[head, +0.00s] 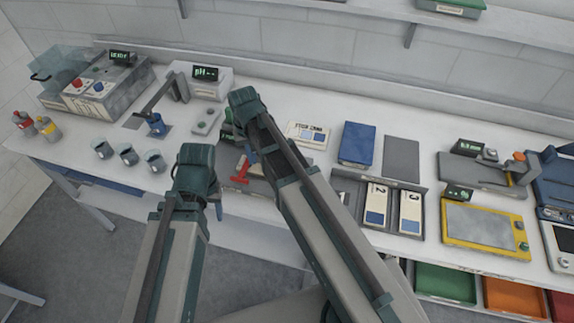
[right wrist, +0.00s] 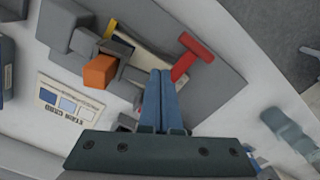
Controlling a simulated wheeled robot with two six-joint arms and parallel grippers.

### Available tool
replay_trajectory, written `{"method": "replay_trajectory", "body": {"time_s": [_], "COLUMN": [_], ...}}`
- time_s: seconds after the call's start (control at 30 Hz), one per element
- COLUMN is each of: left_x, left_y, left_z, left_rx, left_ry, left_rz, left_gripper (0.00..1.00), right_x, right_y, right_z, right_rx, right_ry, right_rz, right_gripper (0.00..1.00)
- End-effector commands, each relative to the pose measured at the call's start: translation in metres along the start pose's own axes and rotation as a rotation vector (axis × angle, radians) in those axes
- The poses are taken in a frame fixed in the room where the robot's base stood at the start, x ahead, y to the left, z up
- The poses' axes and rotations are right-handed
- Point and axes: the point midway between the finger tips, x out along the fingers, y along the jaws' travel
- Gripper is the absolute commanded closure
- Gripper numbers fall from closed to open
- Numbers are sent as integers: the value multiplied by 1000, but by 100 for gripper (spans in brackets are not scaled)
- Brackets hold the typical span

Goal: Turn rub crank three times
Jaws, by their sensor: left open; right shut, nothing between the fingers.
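A grey fixture (right wrist: 215,92) with a red T-shaped handle (right wrist: 190,58) and an orange block-like knob (right wrist: 100,72) fills the right wrist view. I cannot tell for sure which of these is the rub crank. My right gripper (right wrist: 163,85) is shut and empty, its blue fingers over the fixture, between the knob and the red handle. In the head view the red handle (head: 239,172) shows just below these fingers (head: 251,154), and my right arm hides much of the fixture. My left gripper (head: 197,166) is open, left of the fixture; its fingertips are mostly hidden.
Several small cups (head: 127,155) stand left of my left arm, near the bench's front edge. A pH meter (head: 204,73) stands behind. A printed card (head: 307,135), a blue box (head: 357,143) and a dark tray (head: 348,180) lie right of my right arm.

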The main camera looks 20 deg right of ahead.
Motion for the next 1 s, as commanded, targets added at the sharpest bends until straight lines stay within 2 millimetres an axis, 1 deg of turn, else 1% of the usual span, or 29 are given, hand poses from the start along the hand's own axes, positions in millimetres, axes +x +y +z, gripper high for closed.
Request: {"method": "replay_trajectory", "body": {"time_s": [0.23,0.53,0.87,1.0], "left_x": [0,0,0,0], "left_y": [0,0,0,0], "left_z": [0,0,0,0], "left_rx": [0,0,0,0], "left_ry": [0,0,0,0], "left_rz": [0,0,0,0], "left_gripper": [50,50,50,50], "right_x": [0,0,0,0], "right_y": [0,5,6,8], "right_z": [-2,-23,-24,-28], "right_rx": [0,2,0,1], "right_ry": [0,0,0,0], "right_rz": [0,0,0,0], "right_gripper": [100,100,100,100]}}
